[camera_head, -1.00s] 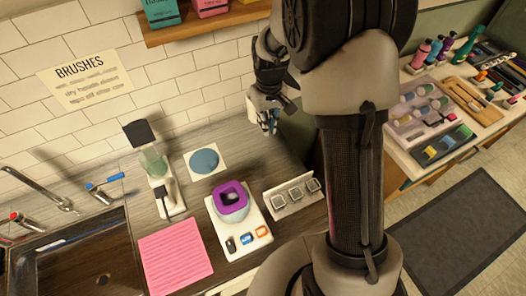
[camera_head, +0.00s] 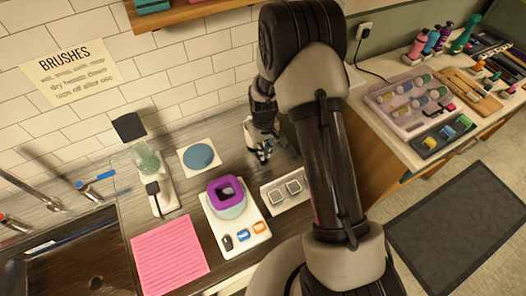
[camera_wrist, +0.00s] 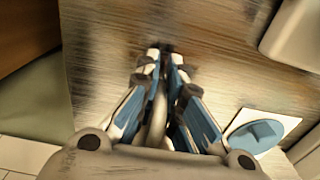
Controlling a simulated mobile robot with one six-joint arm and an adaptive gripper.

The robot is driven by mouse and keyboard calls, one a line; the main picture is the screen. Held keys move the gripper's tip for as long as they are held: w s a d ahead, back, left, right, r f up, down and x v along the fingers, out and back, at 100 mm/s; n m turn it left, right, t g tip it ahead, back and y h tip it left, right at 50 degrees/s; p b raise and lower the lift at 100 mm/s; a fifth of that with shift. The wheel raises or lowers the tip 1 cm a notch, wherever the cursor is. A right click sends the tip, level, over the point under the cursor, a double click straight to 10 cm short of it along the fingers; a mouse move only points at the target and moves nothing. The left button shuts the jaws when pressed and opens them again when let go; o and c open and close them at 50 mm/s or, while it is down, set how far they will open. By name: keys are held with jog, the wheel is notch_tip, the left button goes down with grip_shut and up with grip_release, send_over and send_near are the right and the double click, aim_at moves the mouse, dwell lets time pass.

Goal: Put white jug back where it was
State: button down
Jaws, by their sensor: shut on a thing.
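My gripper (camera_head: 264,156) is low over the back right part of the dark wooden counter (camera_head: 180,232), right of the blue disc. In the wrist view, my gripper (camera_wrist: 165,55) has its blue and white fingers drawn together around a narrow, curved pale piece (camera_wrist: 156,120), which looks like part of the white jug. The rest of the jug is mostly hidden by my fingers and arm. I cannot tell whether it touches the counter.
A blue disc on a white square (camera_head: 199,157) lies left of my gripper. A white stand with a purple ring (camera_head: 226,190) and a white holder with square openings (camera_head: 285,192) are in front. A pink mat (camera_head: 170,255) lies by the sink (camera_head: 60,262).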

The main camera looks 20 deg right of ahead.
jog(key=shift+f, duration=0.4)
jog(key=shift+f, duration=0.2)
jog(key=c, duration=1.7)
grip_release()
jog(key=shift+r, duration=0.1)
